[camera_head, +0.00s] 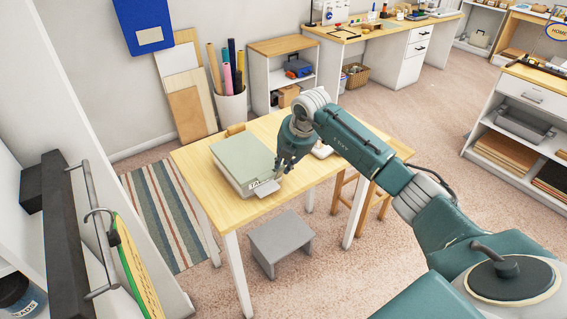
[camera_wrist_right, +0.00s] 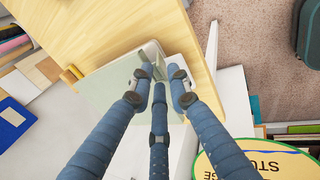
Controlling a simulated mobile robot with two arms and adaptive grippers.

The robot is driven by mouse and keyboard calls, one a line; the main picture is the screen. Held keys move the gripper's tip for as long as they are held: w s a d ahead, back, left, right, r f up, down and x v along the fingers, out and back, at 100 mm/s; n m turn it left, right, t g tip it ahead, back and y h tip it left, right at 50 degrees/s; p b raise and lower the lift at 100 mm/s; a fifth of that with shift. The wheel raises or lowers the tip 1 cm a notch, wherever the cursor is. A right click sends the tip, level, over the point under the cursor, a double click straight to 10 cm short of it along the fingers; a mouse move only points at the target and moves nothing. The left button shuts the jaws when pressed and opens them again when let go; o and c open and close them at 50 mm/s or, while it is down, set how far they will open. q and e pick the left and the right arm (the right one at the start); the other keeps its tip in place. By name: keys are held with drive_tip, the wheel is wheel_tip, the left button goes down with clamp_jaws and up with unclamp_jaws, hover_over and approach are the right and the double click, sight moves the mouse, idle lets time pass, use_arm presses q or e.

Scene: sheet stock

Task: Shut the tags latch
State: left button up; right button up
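A pale grey-green box (camera_head: 240,158) lies on the wooden table (camera_head: 220,207), with a label starting "TA" on its front side. A small light grey flap (camera_head: 266,188), apparently the tags latch, sticks out from that side below the label, at an angle. My right gripper (camera_head: 284,165) hangs fingers down at the box's right end, just above and right of the flap. In the right wrist view my right gripper (camera_wrist_right: 159,76) has its fingertips apart over the box edge (camera_wrist_right: 120,82). Whether they touch the box or flap I cannot tell. My left gripper is not in view.
A grey step stool (camera_head: 281,240) stands on the floor before the table, and a wooden stool (camera_head: 362,205) at its right. A cabinet with a metal rail (camera_head: 90,195) is close on the left. The table's front left is bare.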

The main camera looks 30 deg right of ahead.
drive_tip(key=p+v, duration=0.7)
drive_tip(key=v, duration=0.3)
drive_tip(key=shift+s+r, duration=0.2)
drive_tip(key=shift+r, duration=0.1)
idle(0.4)
idle(0.4)
drive_tip(key=v, duration=1.2)
drive_tip(key=shift+w, duration=0.1)
